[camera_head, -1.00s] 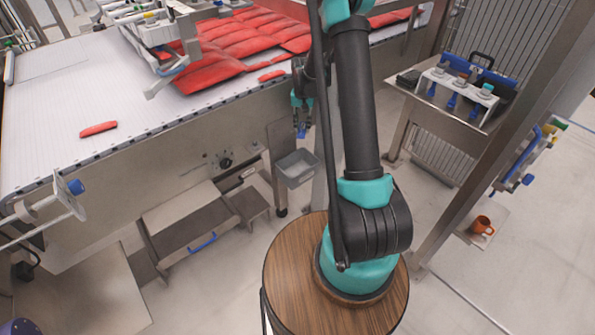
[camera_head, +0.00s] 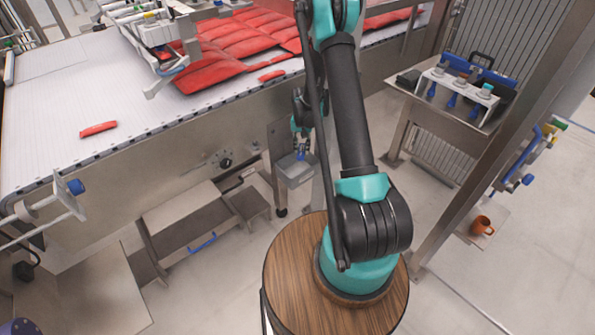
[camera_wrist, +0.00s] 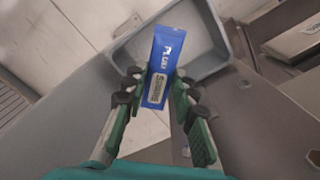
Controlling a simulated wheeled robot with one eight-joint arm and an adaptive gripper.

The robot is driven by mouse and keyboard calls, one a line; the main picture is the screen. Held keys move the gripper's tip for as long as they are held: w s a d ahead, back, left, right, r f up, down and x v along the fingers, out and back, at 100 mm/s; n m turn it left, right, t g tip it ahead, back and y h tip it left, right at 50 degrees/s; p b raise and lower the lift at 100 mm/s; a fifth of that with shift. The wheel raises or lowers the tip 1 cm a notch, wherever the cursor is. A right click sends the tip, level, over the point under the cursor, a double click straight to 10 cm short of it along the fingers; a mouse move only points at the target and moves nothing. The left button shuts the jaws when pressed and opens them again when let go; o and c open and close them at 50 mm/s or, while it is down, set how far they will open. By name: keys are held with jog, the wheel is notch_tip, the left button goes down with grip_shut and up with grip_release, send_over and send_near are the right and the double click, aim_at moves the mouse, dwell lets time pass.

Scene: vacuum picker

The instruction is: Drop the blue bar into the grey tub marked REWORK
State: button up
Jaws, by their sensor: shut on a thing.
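The blue bar (camera_wrist: 163,58) is a flat blue packet with white print. In the wrist view it stands between the fingers of my gripper (camera_wrist: 158,88), which is shut on its lower part. The bar also shows small in the head view (camera_head: 301,155). The grey tub (camera_head: 295,171) is a small open rectangular box beside the conveyor leg. In the wrist view the tub (camera_wrist: 236,48) lies beyond the bar, and the bar's far end overlaps its opening. My gripper is above the tub. No REWORK mark is readable.
A white conveyor (camera_head: 50,138) carries many red packets (camera_head: 225,62), with one red packet (camera_head: 98,129) alone near its edge. A steel stand (camera_head: 440,110) with blue-tipped tools is at right. An orange mug (camera_head: 481,226) sits low at right.

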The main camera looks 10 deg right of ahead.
jog(key=o, duration=1.2)
jog(key=shift+c, duration=0.2)
notch_tip(320, 180, up, 12)
